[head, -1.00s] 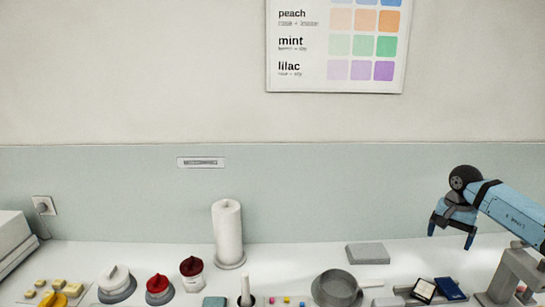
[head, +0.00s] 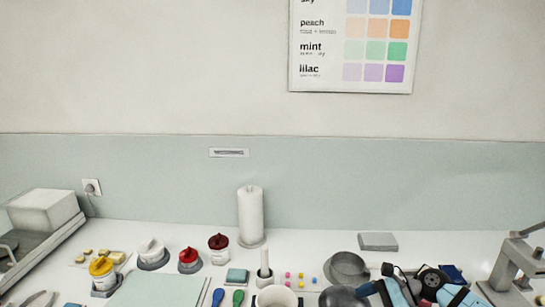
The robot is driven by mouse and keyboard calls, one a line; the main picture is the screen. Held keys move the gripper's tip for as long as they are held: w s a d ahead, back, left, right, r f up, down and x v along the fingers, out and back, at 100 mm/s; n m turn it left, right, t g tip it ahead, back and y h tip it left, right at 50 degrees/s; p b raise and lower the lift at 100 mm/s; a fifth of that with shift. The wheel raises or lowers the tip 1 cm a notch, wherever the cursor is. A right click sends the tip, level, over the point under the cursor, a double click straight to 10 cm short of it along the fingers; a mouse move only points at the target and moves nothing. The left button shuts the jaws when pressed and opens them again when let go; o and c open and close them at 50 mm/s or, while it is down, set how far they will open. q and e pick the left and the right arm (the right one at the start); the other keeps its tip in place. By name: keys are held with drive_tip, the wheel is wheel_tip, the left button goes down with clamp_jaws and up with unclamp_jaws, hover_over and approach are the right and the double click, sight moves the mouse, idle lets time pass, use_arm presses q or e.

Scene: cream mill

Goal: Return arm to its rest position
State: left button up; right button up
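My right arm (head: 450,290) is blue with black joints and is low in the bottom right corner of the head view. My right gripper (head: 384,289) is at its left end, over the counter near the grey pan. It is foreshortened and partly cut off, so I cannot tell how far apart its fingers are. Nothing is clearly seen held in it. I cannot make out my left gripper in this view.
A grey pan (head: 348,268) and a grey press-like stand (head: 514,265) flank my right arm. Lidded jars, a paper roll (head: 251,215), a white cup (head: 277,297) and a mat (head: 157,290) crowd the counter. Space above the counter is clear.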

drive_tip(key=s+a+f+m+t+y, duration=0.15)
drive_tip(key=s+a+m+t, duration=0.3)
drive_tip(key=m, duration=0.65)
drive_tip(key=s+a+f+m+t+y, duration=0.15)
drive_tip(key=s+a+m+t, duration=0.35)
drive_tip(key=m, duration=0.6)
drive_tip(key=s+d+f+m+h, duration=0.1)
drive_tip(key=s+f+m+h, duration=0.3)
drive_tip(key=m, duration=0.5)
drive_tip(key=s+d+f+m+h, duration=0.1)
drive_tip(key=s+f+m+h, duration=0.2)
drive_tip(key=s+m, duration=0.5)
drive_tip(key=s+d+f+m+h+p, duration=0.1)
drive_tip(key=s+f+m+h, duration=0.3)
drive_tip(key=m, duration=0.8)
drive_tip(key=shift+s+f+h, duration=0.3)
drive_tip(key=shift+s+f, duration=0.6)
drive_tip(key=shift+s, duration=0.15)
